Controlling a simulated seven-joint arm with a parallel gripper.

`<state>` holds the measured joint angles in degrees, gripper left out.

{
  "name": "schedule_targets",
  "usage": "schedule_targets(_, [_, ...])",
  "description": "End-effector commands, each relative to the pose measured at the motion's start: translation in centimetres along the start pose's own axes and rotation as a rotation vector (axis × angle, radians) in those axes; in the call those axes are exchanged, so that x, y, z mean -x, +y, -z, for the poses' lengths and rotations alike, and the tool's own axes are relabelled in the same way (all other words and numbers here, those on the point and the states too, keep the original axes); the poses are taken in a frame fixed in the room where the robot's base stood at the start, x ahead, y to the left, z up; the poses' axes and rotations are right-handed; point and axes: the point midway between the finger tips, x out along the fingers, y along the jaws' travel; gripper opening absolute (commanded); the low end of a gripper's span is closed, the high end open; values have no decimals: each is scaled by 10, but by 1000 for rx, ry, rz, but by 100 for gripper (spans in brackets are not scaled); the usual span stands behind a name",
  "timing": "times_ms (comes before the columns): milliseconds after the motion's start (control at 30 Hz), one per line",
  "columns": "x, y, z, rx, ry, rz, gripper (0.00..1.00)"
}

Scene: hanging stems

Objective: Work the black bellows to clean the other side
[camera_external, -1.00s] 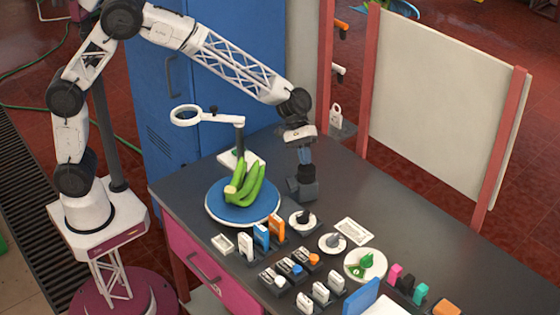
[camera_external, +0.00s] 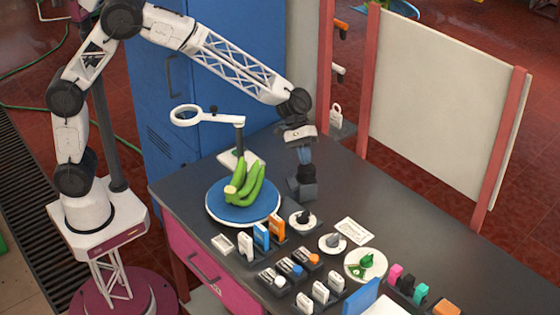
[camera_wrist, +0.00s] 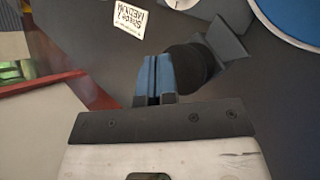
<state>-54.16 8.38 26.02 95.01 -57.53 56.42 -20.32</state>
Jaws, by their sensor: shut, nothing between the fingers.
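The black bellows (camera_external: 307,172) stands on the dark table to the right of the blue turntable; its block-like base shows below it. In the wrist view the bellows (camera_wrist: 190,68) is a dark round body with a grey block at its upper right. My gripper (camera_external: 304,154) points down at the top of the bellows, its blue fingers shut together with nothing between them. In the wrist view the fingers (camera_wrist: 153,80) are side by side at the bellows' edge; I cannot tell whether they touch it. Green bananas (camera_external: 246,184) lie on the blue turntable (camera_external: 222,206).
A white ring-shaped magnifier (camera_external: 187,115) stands behind the bananas. Dials (camera_external: 302,219), (camera_external: 333,242) and several small switch blocks (camera_external: 296,270) fill the table's front. A label card (camera_external: 355,231) lies to the right. The table's back right is clear.

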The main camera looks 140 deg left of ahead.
Motion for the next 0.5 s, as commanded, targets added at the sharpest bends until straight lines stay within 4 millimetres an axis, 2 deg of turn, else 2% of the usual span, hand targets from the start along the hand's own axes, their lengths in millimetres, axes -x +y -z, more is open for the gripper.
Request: schedule_targets(500, [-5,-4,4,0,0,0,0])
